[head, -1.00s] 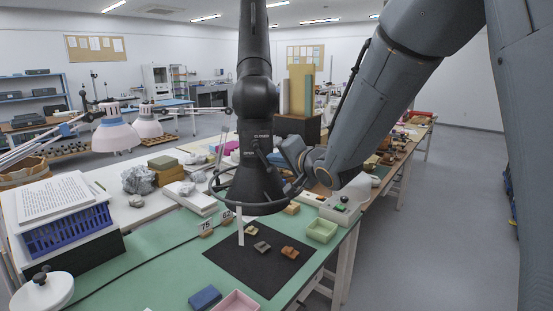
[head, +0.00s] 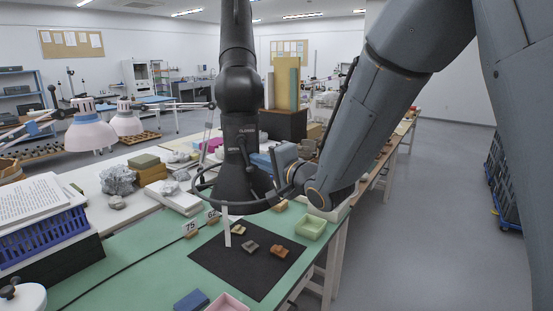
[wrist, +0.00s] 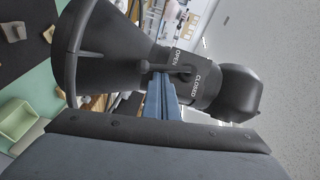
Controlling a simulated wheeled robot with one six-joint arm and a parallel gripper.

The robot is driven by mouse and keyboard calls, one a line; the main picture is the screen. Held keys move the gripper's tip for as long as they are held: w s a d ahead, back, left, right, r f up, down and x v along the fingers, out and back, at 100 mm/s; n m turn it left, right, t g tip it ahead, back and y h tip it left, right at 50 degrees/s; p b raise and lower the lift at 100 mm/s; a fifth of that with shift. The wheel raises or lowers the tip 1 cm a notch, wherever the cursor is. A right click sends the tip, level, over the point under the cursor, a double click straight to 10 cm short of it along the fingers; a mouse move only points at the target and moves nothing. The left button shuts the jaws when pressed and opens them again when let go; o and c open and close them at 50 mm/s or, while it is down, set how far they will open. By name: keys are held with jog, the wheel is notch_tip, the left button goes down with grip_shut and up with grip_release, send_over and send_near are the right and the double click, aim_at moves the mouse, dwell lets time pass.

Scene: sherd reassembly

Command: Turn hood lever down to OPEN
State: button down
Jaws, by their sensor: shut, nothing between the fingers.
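The black extraction hood (head: 236,185) hangs over the bench, its cone mouth down with a ring handle round it. It also fills the upper middle of the wrist view (wrist: 105,50). Its collar carries the words OPEN and CLOSED, with CLOSED higher up. The black lever (wrist: 172,72) lies on the collar, its arm pointing down towards the cone, on the OPEN side. My gripper (wrist: 158,82) is shut and empty, its blue fingertips right at the lever. I cannot tell whether they touch it. In the head view my gripper (head: 264,160) is at the hood's right side.
A dark mat (head: 225,268) with several sherds lies on the green bench top below the hood. A pale green tray (head: 311,227) and a pink tray (head: 230,303) stand near the bench edge. Lamps (head: 90,132) reach in from the left.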

jog(key=shift+s+a+f+m, duration=0.15)
jog(key=shift+a+f+m, duration=0.2)
jog(key=shift+a, duration=0.2)
jog(key=shift+b, duration=0.3)
